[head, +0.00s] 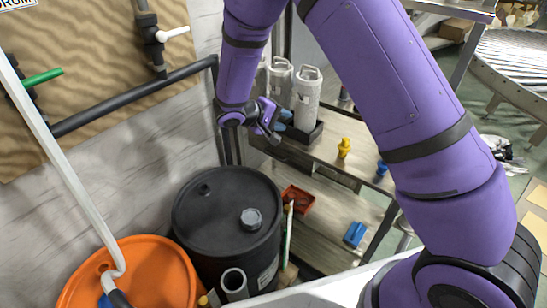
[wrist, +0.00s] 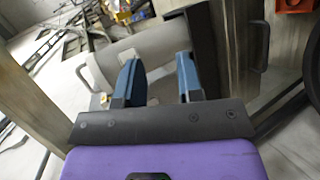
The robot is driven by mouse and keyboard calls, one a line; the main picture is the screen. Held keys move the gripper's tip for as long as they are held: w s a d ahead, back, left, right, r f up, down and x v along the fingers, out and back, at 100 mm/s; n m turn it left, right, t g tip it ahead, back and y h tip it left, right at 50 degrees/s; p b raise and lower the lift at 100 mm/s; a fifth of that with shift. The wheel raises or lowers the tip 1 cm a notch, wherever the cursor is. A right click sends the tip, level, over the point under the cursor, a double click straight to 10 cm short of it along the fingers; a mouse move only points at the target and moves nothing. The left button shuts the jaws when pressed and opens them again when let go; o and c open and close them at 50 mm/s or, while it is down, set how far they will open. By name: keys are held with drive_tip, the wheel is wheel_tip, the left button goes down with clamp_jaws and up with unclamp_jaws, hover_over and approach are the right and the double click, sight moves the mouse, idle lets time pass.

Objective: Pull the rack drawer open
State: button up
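The rack (head: 322,151) is a wooden-shelved stand right of the black drum in the head view. In the wrist view a wooden front panel (wrist: 230,65), which looks like the drawer front, carries a grey bar handle (wrist: 259,46) at the right. The drawer looks shut, though its edges are hard to make out. My gripper (head: 279,127) is above the rack's top by the canisters. In the wrist view its two blue fingers (wrist: 158,80) are apart with nothing held between them. The handle is right of the fingers, not between them.
A yellow piece (head: 344,148) and a blue piece (head: 382,168) stand nearby. A red bin (head: 298,200) and blue item (head: 354,234) are below. A black drum (head: 220,208) stands left.

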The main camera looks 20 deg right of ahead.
drive_tip(key=w+a+f+n+t, duration=0.1)
drive_tip(key=a+f+n+t, duration=0.2)
drive_tip(key=f, duration=0.7)
drive_tip(key=w+a+f+n+t, duration=0.1)
drive_tip(key=a+f+t, duration=0.3)
drive_tip(key=f, duration=0.6)
drive_tip(key=shift+g, duration=0.3)
drive_tip(key=x, duration=0.9)
drive_tip(key=shift+w+f, duration=0.2)
drive_tip(key=shift+w, duration=0.35)
clamp_jaws()
